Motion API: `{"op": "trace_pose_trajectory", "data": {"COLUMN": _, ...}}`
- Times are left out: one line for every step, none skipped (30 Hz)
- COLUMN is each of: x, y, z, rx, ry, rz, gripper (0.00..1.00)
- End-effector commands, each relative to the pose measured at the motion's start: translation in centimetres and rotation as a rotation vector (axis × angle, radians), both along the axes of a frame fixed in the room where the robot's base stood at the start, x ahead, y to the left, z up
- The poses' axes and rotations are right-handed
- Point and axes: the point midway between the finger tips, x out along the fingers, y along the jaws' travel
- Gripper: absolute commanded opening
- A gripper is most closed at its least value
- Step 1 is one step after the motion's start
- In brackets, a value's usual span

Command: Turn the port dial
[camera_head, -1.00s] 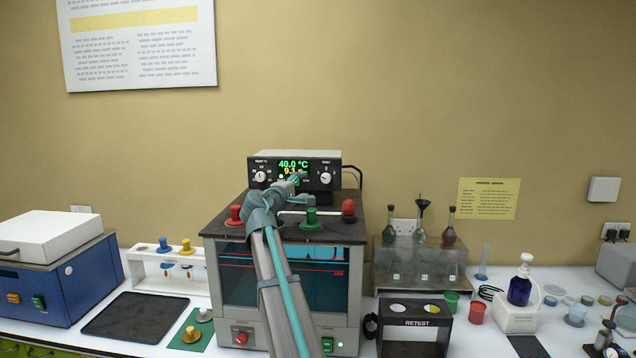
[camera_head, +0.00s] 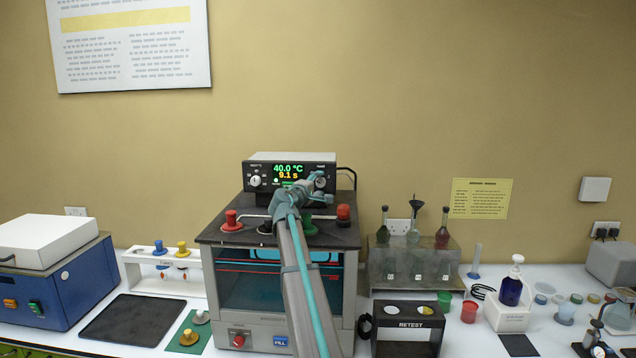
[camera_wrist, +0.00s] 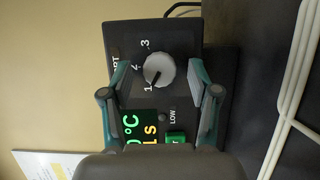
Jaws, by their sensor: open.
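The port dial (camera_wrist: 160,71) is a round light-grey knob on a black panel in the wrist view. Numbers 1, 2 and 3 curve along its left and upper side, and its dark mark points down-left toward 1. My gripper (camera_wrist: 159,78) is open, with one finger on each side of the dial and visible gaps to it. In the head view my gripper (camera_head: 318,188) is in front of the right end of the control box (camera_head: 290,157), largely hiding the dial there.
The lit display (camera_head: 289,171) and a left knob (camera_head: 255,181) are on the same box. Below stand a red stopper (camera_head: 231,220) and another red stopper (camera_head: 343,213) on the bath top (camera_head: 215,235). A white cable (camera_wrist: 295,100) runs right of the panel.

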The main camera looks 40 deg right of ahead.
Motion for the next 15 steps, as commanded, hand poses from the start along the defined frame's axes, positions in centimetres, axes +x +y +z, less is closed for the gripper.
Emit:
{"op": "trace_pose_trajectory", "data": {"x": 0.08, "y": -0.12, "z": 0.02, "rx": 0.000, "ry": 0.000, "rz": 0.000, "gripper": 0.61}}
{"op": "trace_pose_trajectory", "data": {"x": 0.09, "y": -0.14, "z": 0.01, "rx": 0.000, "ry": 0.000, "rz": 0.000, "gripper": 0.61}}
{"op": "trace_pose_trajectory", "data": {"x": 0.08, "y": -0.15, "z": -0.01, "rx": 0.000, "ry": 0.000, "rz": 0.001, "gripper": 0.61}}
{"op": "trace_pose_trajectory", "data": {"x": 0.08, "y": -0.15, "z": -0.02, "rx": 0.000, "ry": 0.000, "rz": 0.001, "gripper": 0.61}}
{"op": "trace_pose_trajectory", "data": {"x": 0.08, "y": -0.14, "z": -0.03, "rx": 0.000, "ry": 0.000, "rz": 0.001, "gripper": 0.61}}
{"op": "trace_pose_trajectory", "data": {"x": 0.07, "y": -0.13, "z": -0.03, "rx": 0.000, "ry": 0.000, "rz": 0.001, "gripper": 0.61}}
{"op": "trace_pose_trajectory", "data": {"x": 0.07, "y": -0.13, "z": -0.03, "rx": 0.000, "ry": 0.000, "rz": 0.000, "gripper": 0.61}}
{"op": "trace_pose_trajectory", "data": {"x": 0.07, "y": -0.13, "z": -0.03, "rx": 0.000, "ry": 0.000, "rz": 0.000, "gripper": 0.61}}
{"op": "trace_pose_trajectory", "data": {"x": 0.06, "y": -0.13, "z": -0.02, "rx": 0.000, "ry": 0.000, "rz": 0.000, "gripper": 0.58}}
{"op": "trace_pose_trajectory", "data": {"x": 0.06, "y": -0.12, "z": -0.02, "rx": 0.000, "ry": 0.000, "rz": 0.000, "gripper": 0.53}}
{"op": "trace_pose_trajectory", "data": {"x": 0.06, "y": -0.12, "z": -0.02, "rx": 0.000, "ry": 0.000, "rz": 0.000, "gripper": 0.48}}
{"op": "trace_pose_trajectory", "data": {"x": 0.06, "y": -0.12, "z": -0.01, "rx": 0.000, "ry": 0.000, "rz": 0.000, "gripper": 0.41}}
{"op": "trace_pose_trajectory", "data": {"x": 0.06, "y": -0.12, "z": -0.01, "rx": 0.000, "ry": 0.000, "rz": 0.000, "gripper": 0.36}}
{"op": "trace_pose_trajectory", "data": {"x": 0.06, "y": -0.12, "z": -0.01, "rx": 0.000, "ry": 0.000, "rz": 0.000, "gripper": 0.31}}
{"op": "trace_pose_trajectory", "data": {"x": 0.05, "y": -0.11, "z": -0.01, "rx": 0.000, "ry": 0.000, "rz": 0.000, "gripper": 0.24}}
